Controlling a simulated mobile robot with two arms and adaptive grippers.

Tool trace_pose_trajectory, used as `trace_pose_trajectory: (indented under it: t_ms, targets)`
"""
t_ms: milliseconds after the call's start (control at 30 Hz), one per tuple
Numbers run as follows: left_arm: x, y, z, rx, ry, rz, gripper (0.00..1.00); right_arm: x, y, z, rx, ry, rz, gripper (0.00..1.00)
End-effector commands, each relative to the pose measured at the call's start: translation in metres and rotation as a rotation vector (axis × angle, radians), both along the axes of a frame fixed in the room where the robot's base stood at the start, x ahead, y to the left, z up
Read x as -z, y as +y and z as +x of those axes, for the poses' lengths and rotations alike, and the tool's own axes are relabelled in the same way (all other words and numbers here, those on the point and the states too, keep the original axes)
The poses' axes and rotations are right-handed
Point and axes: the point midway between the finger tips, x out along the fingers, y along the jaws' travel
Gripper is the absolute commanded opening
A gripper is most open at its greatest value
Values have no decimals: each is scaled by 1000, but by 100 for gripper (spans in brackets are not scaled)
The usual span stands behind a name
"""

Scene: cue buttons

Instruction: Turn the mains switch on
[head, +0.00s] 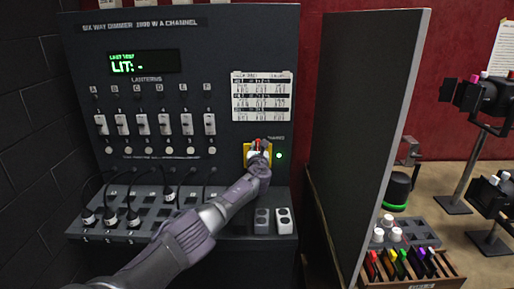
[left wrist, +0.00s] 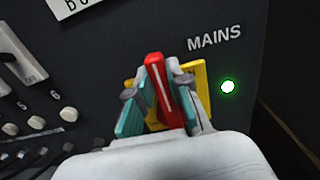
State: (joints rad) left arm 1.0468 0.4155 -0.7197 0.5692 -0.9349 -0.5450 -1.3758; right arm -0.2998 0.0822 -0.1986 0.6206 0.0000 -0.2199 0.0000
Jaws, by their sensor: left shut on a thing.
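The mains switch is a red handle (left wrist: 160,84) with a white line on a yellow plate (left wrist: 194,78), under the label MAINS in the left wrist view. The handle stands nearly upright, leaning slightly. In the head view the yellow plate (head: 247,153) is at the lower right of the dimmer panel, and the red handle is largely covered by my gripper. My left gripper (left wrist: 157,105) is shut on the red handle, with a fingertip on each side. A green lamp (left wrist: 228,87) glows to the right of the switch. My right gripper is not in view.
The dimmer panel (head: 222,45) has a display (head: 145,62) reading "LIT: -", several white sliders and plugged cables below. A tall dark partition (head: 365,110) stands just right of the panel. Beyond it, a table holds lamps and a wooden box (head: 432,281) of coloured items.

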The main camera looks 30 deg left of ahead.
Motion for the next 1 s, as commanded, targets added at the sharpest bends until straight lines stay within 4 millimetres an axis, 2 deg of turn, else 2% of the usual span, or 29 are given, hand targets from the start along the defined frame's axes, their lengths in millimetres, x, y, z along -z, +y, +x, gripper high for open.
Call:
trace_pose_trajectory:
  t_ms: [267, 300, 400, 433, 800, 1000]
  targets:
    - [1, 0, 0, 1, 5, 8, 0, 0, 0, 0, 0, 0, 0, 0]
    - [1, 0, 0, 1, 5, 8, 24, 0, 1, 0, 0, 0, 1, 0]
    - [1, 0, 0, 1, 4, 6, 41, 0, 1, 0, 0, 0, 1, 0]
    - [1, 0, 0, 1, 4, 6, 44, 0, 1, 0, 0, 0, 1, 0]
    - [1, -1, -1, 2, 2, 3, 44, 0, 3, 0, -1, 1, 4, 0]
    - [2, -8, -12, 2, -2, 2, 44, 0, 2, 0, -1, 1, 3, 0]
